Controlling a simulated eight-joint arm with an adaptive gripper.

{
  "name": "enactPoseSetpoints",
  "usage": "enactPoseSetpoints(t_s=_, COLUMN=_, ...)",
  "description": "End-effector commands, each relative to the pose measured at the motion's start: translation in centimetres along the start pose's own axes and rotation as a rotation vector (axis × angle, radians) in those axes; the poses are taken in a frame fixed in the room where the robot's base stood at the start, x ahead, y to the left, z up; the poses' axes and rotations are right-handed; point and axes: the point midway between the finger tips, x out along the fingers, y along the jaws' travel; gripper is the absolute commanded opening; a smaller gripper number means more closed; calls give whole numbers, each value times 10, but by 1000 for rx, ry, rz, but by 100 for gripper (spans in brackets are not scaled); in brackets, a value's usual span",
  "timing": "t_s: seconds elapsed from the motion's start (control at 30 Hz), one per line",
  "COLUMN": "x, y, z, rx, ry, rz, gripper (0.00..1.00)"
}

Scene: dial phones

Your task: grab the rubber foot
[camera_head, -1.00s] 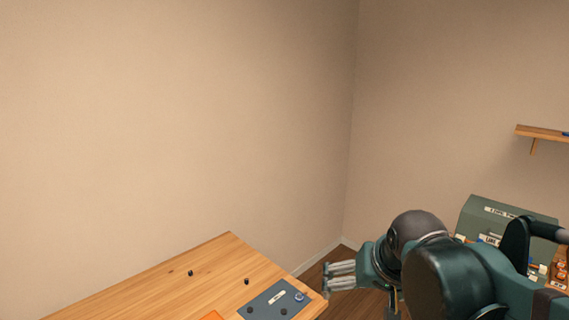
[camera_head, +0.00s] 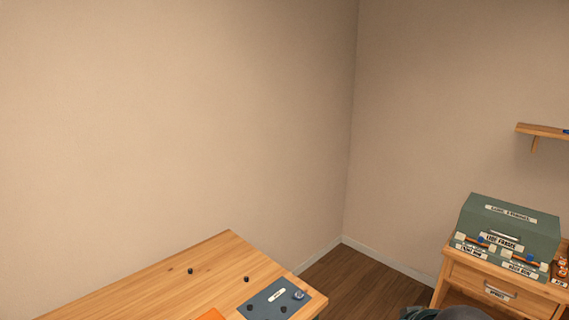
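Small dark round pieces that look like rubber feet lie on the wooden table (camera_head: 150,291). One dark piece (camera_head: 190,271) is toward the back left, and another dark piece (camera_head: 246,279) is nearer the grey mat. Two more dark pieces, one at the left (camera_head: 250,308) and one at the right (camera_head: 283,309), sit on the grey mat (camera_head: 266,291). I cannot tell which one the task names. My gripper is out of the picture; only a dark rounded part of my arm shows at the bottom edge.
A small metallic-blue item (camera_head: 298,295) and a white label (camera_head: 276,295) are on the mat. An orange item (camera_head: 212,315) shows at the bottom edge. A green labelled box (camera_head: 510,230) stands on a wooden cabinet (camera_head: 470,285) at right. A wall shelf (camera_head: 542,131) is above.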

Motion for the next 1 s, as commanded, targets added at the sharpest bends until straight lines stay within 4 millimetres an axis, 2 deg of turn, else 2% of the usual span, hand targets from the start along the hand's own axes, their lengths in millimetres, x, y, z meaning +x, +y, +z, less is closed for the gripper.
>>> enactPoseSetpoints(t_s=0.3, x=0, y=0, z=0, rx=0, ry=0, rz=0, gripper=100)
enactPoseSetpoints(t_s=0.83, x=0, y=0, z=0, rx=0, ry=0, rz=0, gripper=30)
enactPoseSetpoints(t_s=1.0, x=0, y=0, z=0, rx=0, ry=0, rz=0, gripper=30)
